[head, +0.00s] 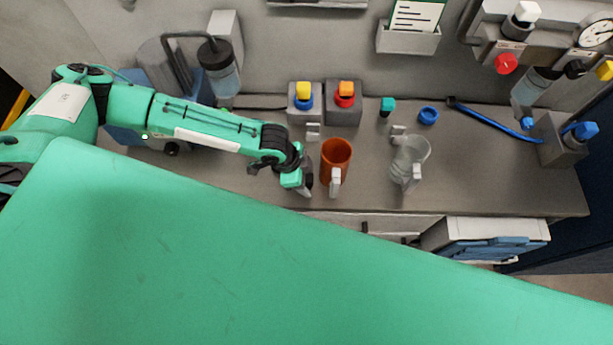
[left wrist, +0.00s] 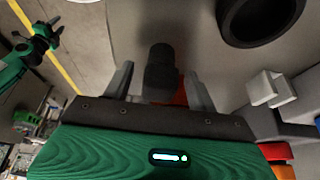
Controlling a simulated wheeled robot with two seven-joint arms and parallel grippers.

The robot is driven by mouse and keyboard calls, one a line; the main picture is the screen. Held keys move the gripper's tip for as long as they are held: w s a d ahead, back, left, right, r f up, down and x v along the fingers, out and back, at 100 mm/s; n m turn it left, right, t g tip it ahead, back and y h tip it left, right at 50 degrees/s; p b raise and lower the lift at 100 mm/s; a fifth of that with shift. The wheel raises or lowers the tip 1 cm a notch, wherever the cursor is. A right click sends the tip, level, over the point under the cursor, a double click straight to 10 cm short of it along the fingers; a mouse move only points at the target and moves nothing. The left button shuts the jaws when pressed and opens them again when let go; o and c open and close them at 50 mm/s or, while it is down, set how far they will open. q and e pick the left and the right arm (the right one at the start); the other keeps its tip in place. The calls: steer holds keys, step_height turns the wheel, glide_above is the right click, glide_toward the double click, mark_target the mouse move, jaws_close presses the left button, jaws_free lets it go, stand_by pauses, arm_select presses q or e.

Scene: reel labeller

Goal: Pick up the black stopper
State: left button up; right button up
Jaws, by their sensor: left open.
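The black stopper (left wrist: 160,72) shows in the left wrist view as a dark upright knob, with a bit of orange-red by its lower end. My left gripper (left wrist: 160,85) is open, with one grey finger on each side of the stopper. I cannot tell whether either finger touches it. In the head view my left gripper (head: 305,186) is low over the front of the bench, just left of an orange mug (head: 335,155). The stopper is not clear there, being small and mostly hidden by the gripper.
A clear jug (head: 409,160) stands right of the mug. Behind are two button-topped boxes (head: 344,103), a teal stopper (head: 388,105) and a blue ring (head: 428,116). A dark round rim (left wrist: 260,18) shows close by in the wrist view. The bench (head: 480,180) is clear at right.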

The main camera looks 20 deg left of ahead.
arm_select(q)
steer(key=shift+d+f, duration=0.1)
steer(key=shift+f, duration=0.1)
steer(key=c, duration=1.1)
steer(key=shift+o, duration=0.2)
steer(key=shift+r, duration=0.15)
